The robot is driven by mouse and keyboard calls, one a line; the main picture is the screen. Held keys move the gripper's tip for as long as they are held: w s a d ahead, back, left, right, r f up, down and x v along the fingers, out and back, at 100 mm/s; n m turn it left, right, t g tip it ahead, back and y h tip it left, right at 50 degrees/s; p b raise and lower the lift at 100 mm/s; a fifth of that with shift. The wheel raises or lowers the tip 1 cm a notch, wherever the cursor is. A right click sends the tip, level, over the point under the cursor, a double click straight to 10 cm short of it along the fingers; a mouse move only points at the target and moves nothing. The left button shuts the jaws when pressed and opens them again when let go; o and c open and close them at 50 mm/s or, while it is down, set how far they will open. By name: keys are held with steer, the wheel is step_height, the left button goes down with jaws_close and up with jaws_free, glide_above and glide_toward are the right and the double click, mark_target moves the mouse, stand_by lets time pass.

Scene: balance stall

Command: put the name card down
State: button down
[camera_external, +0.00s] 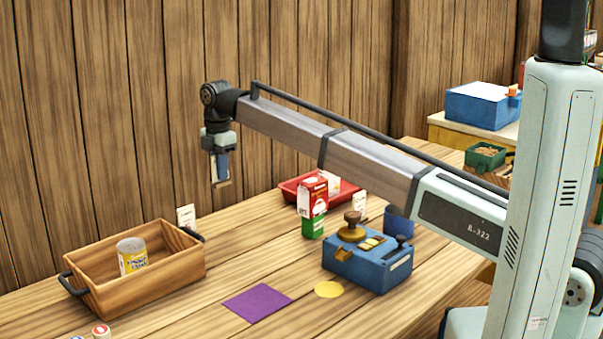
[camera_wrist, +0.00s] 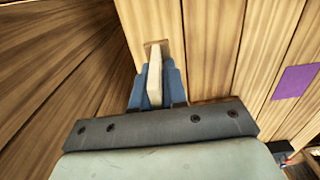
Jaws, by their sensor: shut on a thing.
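My gripper (camera_external: 221,168) hangs pointing down in the air above the back of the table, near the plank wall. It is shut on the name card (camera_external: 214,171), a thin pale card that shows partly beside the blue fingers. In the wrist view the card (camera_wrist: 154,77) is edge-on between the fingers (camera_wrist: 156,85), with a small brown foot at its far end. The card appears upright and clear of the table. Its face cannot be read.
Bare planks lie between.

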steer(key=shift+f, duration=5.45)
steer(key=shift+f, duration=0.2)
steer(key=c, duration=1.2)
jaws_free()
steer(key=shift+o, duration=0.2)
step_height(320, 180, up, 12)
steer(key=shift+r, duration=0.2)
